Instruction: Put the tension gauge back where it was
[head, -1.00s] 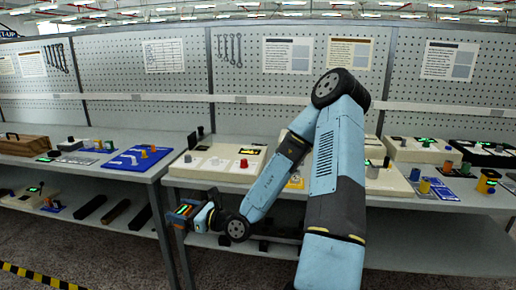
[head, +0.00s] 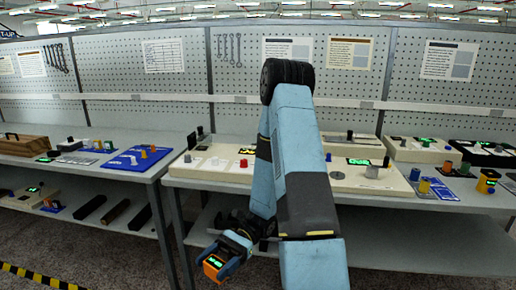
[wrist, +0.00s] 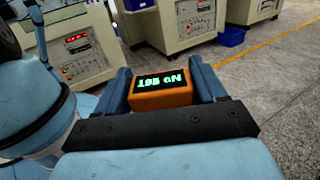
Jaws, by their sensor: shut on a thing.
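My gripper (head: 232,254) is shut on an orange box-shaped gauge (head: 213,267) with a lit green display, held low in front of the bench at the lower middle of the head view. In the wrist view, the gauge (wrist: 161,93) sits between the two blue fingers of my gripper (wrist: 160,90), its display reading upside down. It is held in the air, clear of any surface. A similar yellow-orange device with a dark face and green display (head: 487,182) stands on the right of the bench top.
The bench top (head: 410,199) carries cream spindle units (head: 215,164) and a blue board (head: 136,158). A lower shelf (head: 345,257) runs beneath it. Grey cabinets (wrist: 177,22) and open floor (wrist: 278,82) show in the wrist view.

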